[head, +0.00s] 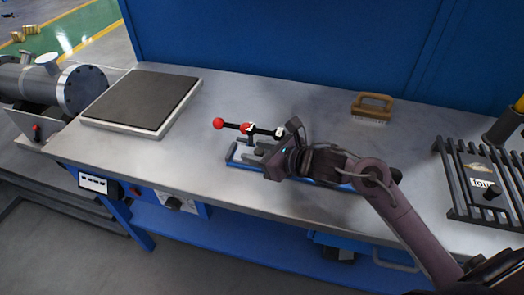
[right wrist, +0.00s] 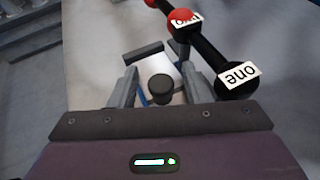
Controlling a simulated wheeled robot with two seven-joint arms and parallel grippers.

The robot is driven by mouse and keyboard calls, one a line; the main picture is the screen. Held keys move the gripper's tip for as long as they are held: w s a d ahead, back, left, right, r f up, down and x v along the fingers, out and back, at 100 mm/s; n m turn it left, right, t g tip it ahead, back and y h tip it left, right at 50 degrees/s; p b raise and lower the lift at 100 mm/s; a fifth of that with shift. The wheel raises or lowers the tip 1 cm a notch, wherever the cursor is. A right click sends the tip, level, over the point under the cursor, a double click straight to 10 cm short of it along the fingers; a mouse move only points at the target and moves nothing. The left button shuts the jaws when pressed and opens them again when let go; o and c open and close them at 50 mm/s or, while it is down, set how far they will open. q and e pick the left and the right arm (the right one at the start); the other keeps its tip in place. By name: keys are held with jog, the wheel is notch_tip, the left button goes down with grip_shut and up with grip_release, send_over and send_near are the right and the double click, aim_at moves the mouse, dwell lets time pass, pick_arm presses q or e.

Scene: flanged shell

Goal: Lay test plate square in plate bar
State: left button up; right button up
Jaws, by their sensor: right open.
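My right gripper (head: 272,160) is low over a blue-edged fixture (head: 232,156) in the middle of the bench. In the right wrist view its two fingers (right wrist: 160,92) stand apart on either side of a black round knob (right wrist: 162,89). A gap shows between the knob and the fingers. A pale surface lies under the knob; whether it is the test plate I cannot tell. Black levers with red balls (head: 218,123) stand at the fixture's far side, with labels "one" (right wrist: 238,76) and "two". My arm hides much of the fixture. My left gripper is not in view.
A dark slatted rack (head: 452,185) at the right bears a plate with a black knob and a partly hidden label. A wooden-handled brush (head: 372,106) stands at the back. A dark-topped square slab (head: 145,98) lies at the left. Bare bench lies between slab and fixture.

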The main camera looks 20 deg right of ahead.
jog(key=shift+r, duration=0.1)
jog(key=v, duration=1.1)
jog(key=shift+b, duration=0.4)
jog(key=shift+s+d, duration=0.2)
jog(key=shift+s, duration=0.15)
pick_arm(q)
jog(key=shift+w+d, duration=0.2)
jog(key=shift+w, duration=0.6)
pick_arm(e)
jog(key=shift+d, duration=0.1)
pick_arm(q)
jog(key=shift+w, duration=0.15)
